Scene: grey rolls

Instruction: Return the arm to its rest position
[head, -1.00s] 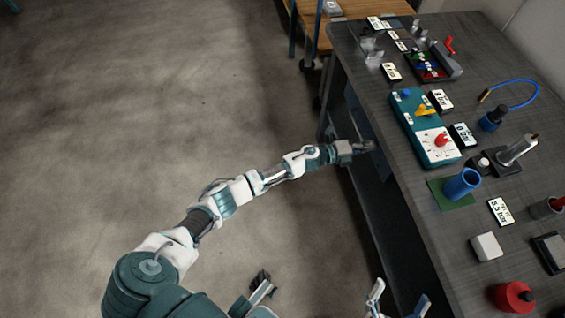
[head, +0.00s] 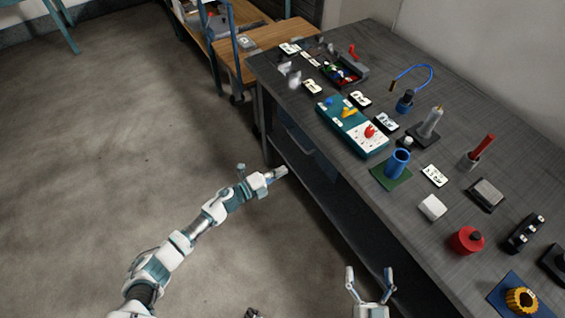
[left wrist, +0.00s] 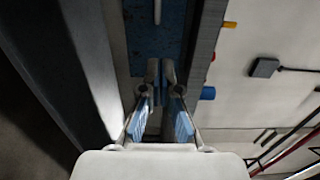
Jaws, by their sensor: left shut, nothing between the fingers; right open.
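My left arm reaches in from the lower left of the head view. Its gripper (head: 277,174) is off the table's near edge, lower than the tabletop, close to the open shelf side. In the left wrist view the left gripper (left wrist: 161,90) has its two fingers together with nothing between them. My right gripper (head: 369,282) is at the bottom of the head view, its two fingers spread apart and empty, in front of the table's near side.
The dark table (head: 400,222) carries a teal panel (head: 352,128), a blue cup (head: 397,163), a white block (head: 432,207), a red canister (head: 466,240) and several other items. A wooden cart (head: 255,55) stands beyond it. The floor at left is clear.

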